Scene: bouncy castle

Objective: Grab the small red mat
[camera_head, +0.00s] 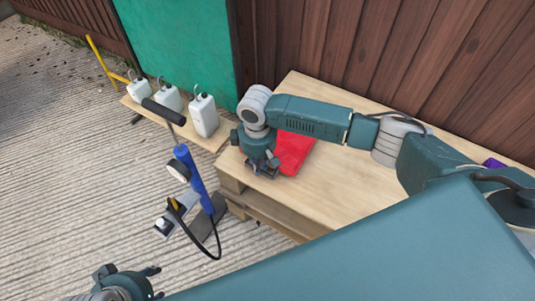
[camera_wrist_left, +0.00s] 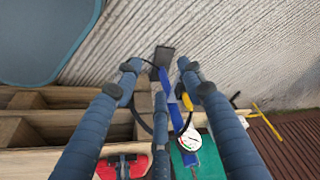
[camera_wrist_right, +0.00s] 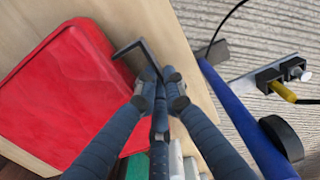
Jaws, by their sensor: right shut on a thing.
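The small red mat (camera_head: 296,152) lies on the light wooden pallet table. It also shows large and flat in the right wrist view (camera_wrist_right: 60,95), and a red patch at the bottom of the left wrist view looks like it. My right gripper (camera_head: 262,172) is beside the mat's left edge, over the table's left end. Its fingers (camera_wrist_right: 160,92) are shut on a thin dark bent rod (camera_wrist_right: 139,47), not on the mat. My left gripper (camera_head: 150,283) is low at the front left, away from the mat, with its fingers (camera_wrist_left: 160,75) spread and empty.
A blue hand pump (camera_head: 192,178) with a gauge and black hose stands on the ground left of the table (camera_head: 335,185). White canisters (camera_head: 203,115) stand on a low board behind it. A brown wooden wall (camera_head: 400,50) closes the back. The table's middle is bare.

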